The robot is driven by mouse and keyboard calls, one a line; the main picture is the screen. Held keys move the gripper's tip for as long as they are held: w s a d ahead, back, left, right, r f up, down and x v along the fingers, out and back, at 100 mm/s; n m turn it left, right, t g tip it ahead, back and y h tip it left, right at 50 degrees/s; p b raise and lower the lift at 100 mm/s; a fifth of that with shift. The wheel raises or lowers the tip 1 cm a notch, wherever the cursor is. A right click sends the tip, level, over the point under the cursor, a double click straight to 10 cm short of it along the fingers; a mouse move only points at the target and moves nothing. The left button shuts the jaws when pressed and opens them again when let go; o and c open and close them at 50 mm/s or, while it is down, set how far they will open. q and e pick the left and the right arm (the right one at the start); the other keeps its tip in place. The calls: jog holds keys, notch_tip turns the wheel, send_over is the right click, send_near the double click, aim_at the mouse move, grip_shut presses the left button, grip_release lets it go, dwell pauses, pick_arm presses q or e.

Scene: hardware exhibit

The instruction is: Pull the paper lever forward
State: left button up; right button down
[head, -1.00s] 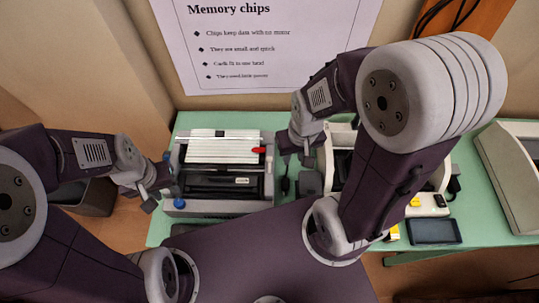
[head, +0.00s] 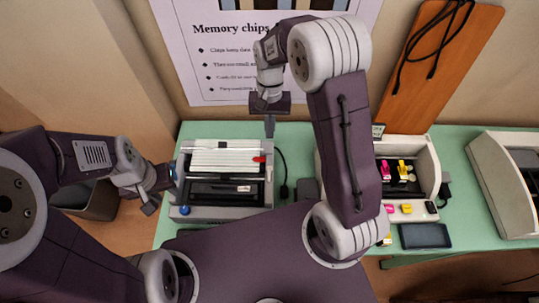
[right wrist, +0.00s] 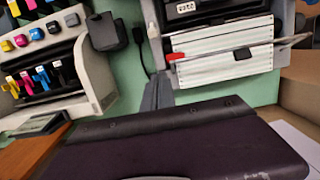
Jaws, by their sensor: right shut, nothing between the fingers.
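The grey printer (head: 225,211) stands on the green table with a white ribbed panel on top. The paper lever, a small red-tipped piece (head: 259,159), sits at its right side, and its red tip also shows in the right wrist view (right wrist: 176,57). My right gripper (head: 269,130) is shut and empty, pointing down near the printer's back right corner. In the right wrist view its fingertips (right wrist: 157,92) are close to the lever, with a gap visible. My left gripper (head: 160,198) hangs beside the printer's left side, near a blue knob (head: 185,210); its finger gap is unclear.
A black cable and adapter (head: 307,188) lie right of the printer. A beige opened printer (head: 425,160) with coloured cartridges stands further right, partly behind my right arm. A dark tablet (head: 425,236) lies in front. A poster (head: 215,85) is on the wall behind.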

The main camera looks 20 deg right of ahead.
aim_at(270, 160)
jog(key=f, duration=0.3)
jog(key=s+f, duration=0.1)
jog(key=f, duration=0.2)
jog(key=f+p, duration=0.1)
jog(key=f, duration=0.2)
jog(key=shift+s+a+f, duration=0.25)
jog(key=shift+s+f, duration=0.1)
jog(key=shift+s, duration=0.05)
jog(key=s+r, duration=0.1)
jog(key=s+a+p, duration=0.1)
jog(key=shift+s+r, duration=0.3)
jog(key=shift+r, duration=0.05)
jog(key=shift+s+r+p, duration=0.15)
jog(key=shift+s+p, duration=0.15)
jog(key=shift+s, duration=0.05)
jog(key=shift+w, duration=0.15)
